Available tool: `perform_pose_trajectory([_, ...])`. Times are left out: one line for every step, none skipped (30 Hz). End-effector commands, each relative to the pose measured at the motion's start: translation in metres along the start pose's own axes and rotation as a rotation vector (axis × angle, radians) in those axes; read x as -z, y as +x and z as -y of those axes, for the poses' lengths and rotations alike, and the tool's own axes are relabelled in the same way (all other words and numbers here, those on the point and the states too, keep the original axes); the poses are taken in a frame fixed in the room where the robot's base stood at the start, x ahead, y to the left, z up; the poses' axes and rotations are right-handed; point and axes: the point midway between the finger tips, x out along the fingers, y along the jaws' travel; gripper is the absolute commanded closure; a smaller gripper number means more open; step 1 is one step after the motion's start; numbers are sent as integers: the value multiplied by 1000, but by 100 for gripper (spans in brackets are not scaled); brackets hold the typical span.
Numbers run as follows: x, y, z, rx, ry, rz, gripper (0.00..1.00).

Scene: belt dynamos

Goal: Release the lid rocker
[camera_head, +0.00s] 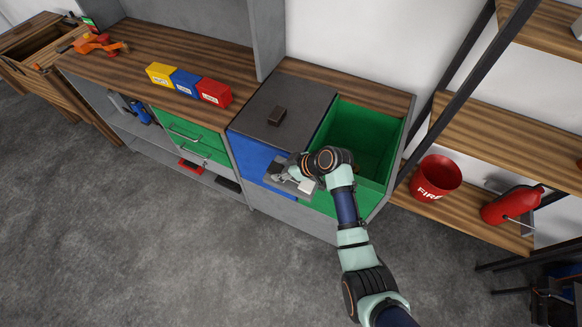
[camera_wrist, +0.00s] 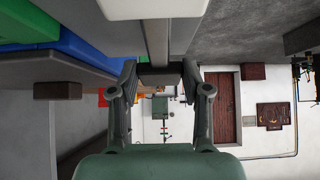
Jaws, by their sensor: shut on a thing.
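My gripper (camera_head: 284,173) is at the front of the blue bin (camera_head: 252,158), just left of the open green bin (camera_head: 375,130). In the wrist view its fingers (camera_wrist: 160,72) are closed on the dark block-like end of a grey bar (camera_wrist: 157,35), which appears to be the lid rocker. The far end of the bar is out of view. In the head view my wrist and fingers hide most of the rocker. A dark flat lid (camera_head: 295,97) with a brown block knob (camera_head: 277,115) lies over the blue bin. The knob also shows in the wrist view (camera_wrist: 57,90).
Yellow (camera_head: 161,74), blue (camera_head: 185,83) and red (camera_head: 214,92) small boxes stand on the wooden counter to the left. A red fire bucket (camera_head: 437,178) and a red extinguisher (camera_head: 511,204) are on the shelf at right. The floor in front is clear.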

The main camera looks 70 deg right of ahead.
Motion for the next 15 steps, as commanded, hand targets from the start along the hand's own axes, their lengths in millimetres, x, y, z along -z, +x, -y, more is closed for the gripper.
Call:
perform_pose_trajectory([2, 3, 5, 7, -6, -14, 100])
perform_pose_trajectory([3, 4, 6, 9, -8, -20, 100])
perform_pose_trajectory([4, 4, 7, 10, -10, -22, 100])
perform_pose_trajectory([4, 3, 6, 10, -10, -23, 100])
perform_pose_trajectory([4, 3, 6, 9, -10, -22, 100])
perform_pose_trajectory([4, 3, 6, 9, -9, -22, 100])
perform_pose_trajectory([4, 3, 6, 9, -9, -22, 100])
perform_pose_trajectory([4, 3, 6, 9, -9, -21, 100])
perform_pose_trajectory([4, 3, 6, 9, -9, -21, 100])
perform_pose_trajectory([4, 3, 6, 9, -9, -21, 51])
perform_pose_trajectory([4, 3, 6, 9, -9, -21, 46])
perform_pose_trajectory([4, 3, 6, 9, -9, -21, 39])
perform_pose_trajectory([4, 3, 6, 9, -9, -21, 34])
perform_pose_trajectory([4, 3, 6, 8, -9, -20, 29])
perform_pose_trajectory([4, 3, 6, 8, -9, -20, 27])
